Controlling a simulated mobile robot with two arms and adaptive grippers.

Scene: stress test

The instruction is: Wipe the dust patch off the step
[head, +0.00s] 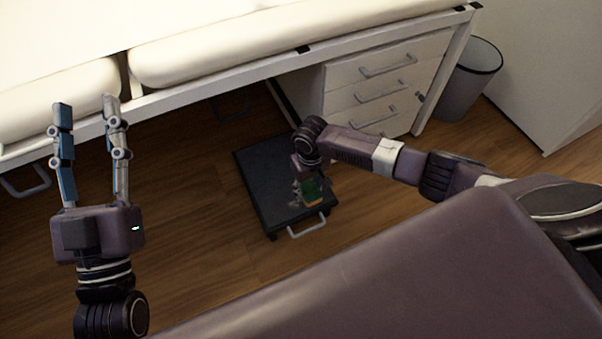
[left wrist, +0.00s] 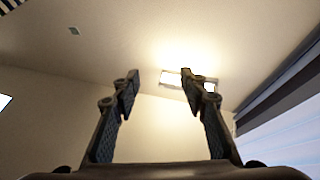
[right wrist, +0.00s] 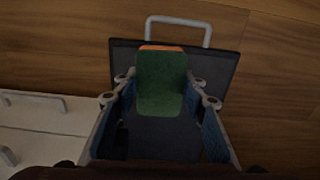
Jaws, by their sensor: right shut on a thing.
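The step (head: 262,165) is a low, dark, flat-topped platform on the floor, with a pale handle (head: 307,228) at its near end. My right gripper (head: 310,187) is over the step's near right part, pointing down. It is shut on a green sponge (head: 313,192) with an orange layer at its end. In the right wrist view the sponge (right wrist: 160,85) sits between both fingers, over the dark step (right wrist: 226,68). I cannot tell whether it touches the top. My left gripper (head: 87,103) is raised, open and empty.
A cream padded couch (head: 260,40) on a white frame runs across the back. A white drawer unit (head: 385,85) stands behind the step, with a grey bin (head: 468,85) to its right. Wooden floor (head: 190,190) is clear left of the step.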

